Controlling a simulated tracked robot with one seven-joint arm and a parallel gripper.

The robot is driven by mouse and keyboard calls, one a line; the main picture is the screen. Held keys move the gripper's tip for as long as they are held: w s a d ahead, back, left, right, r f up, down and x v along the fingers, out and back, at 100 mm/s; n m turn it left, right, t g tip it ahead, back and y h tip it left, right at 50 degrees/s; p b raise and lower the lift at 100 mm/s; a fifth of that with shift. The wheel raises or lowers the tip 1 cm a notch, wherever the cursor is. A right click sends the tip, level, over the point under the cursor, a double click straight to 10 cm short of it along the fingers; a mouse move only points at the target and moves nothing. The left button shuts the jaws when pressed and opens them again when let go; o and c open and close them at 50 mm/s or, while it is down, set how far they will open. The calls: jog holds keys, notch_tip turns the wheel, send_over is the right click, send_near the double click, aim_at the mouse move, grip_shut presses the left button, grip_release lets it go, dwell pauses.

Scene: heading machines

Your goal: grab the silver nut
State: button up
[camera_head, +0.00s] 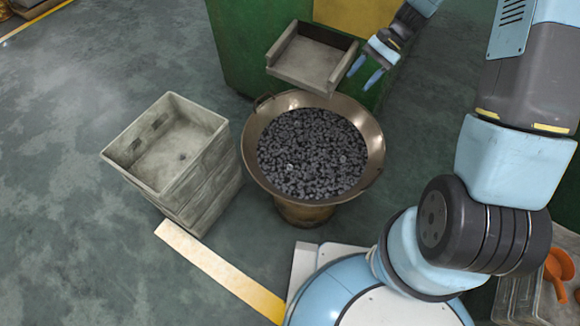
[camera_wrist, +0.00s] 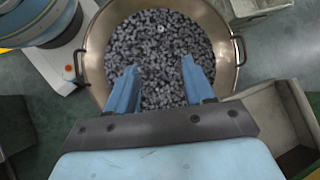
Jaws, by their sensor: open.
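A small bright silver nut (camera_head: 290,167) lies among many dark grey nuts, left of the middle of a wide metal pan (camera_head: 366,118). In the wrist view the silver nut (camera_wrist: 160,29) is a pale spot near the far side of the pan (camera_wrist: 96,45). My gripper (camera_head: 364,73) is open and empty, at the back right of the pan and apart from the silver nut. In the wrist view my gripper's blue fingers (camera_wrist: 158,72) are spread, with dark nuts showing between them.
A stack of grey crates (camera_head: 205,165) stands left of the pan; the open top one holds a small dark piece. A green machine (camera_head: 240,50) with a metal chute (camera_head: 308,62) is behind the pan. An orange scoop (camera_head: 559,265) is at the lower right. Open floor lies left.

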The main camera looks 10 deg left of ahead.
jog(key=s+a+f+m+y, duration=0.1)
jog(key=a+f, duration=0.1)
jog(key=f, duration=0.7)
jog(key=s+a+f+m+g+y, duration=0.1)
jog(key=s+a+f+m+y, duration=0.1)
jog(key=f, duration=0.7)
jog(key=s+a+f+m+g+y, duration=0.1)
jog(key=s+a+f+m, duration=0.1)
jog(key=f, duration=0.7)
jog(key=shift+s+a, duration=0.1)
jog(key=shift+a, duration=0.35)
jog(key=shift+s+a+f+g+y, duration=0.15)
jog(key=shift+f+g+y, duration=0.1)
jog(key=shift+g+y, duration=0.05)
send_near(295, 166)
jog(key=s+a, duration=0.1)
jog(key=s+a+r, duration=0.1)
jog(key=s+a, duration=0.1)
jog(key=shift+a, duration=0.25)
jog(key=shift+f+x, duration=0.1)
jog(key=shift+x, duration=1.3)
jog(key=shift+f+x, duration=0.15)
jog(key=shift+x, duration=1.2)
jog(key=shift+w+d+f, duration=0.1)
jog(key=shift+w+f, duration=0.05)
grip_shut()
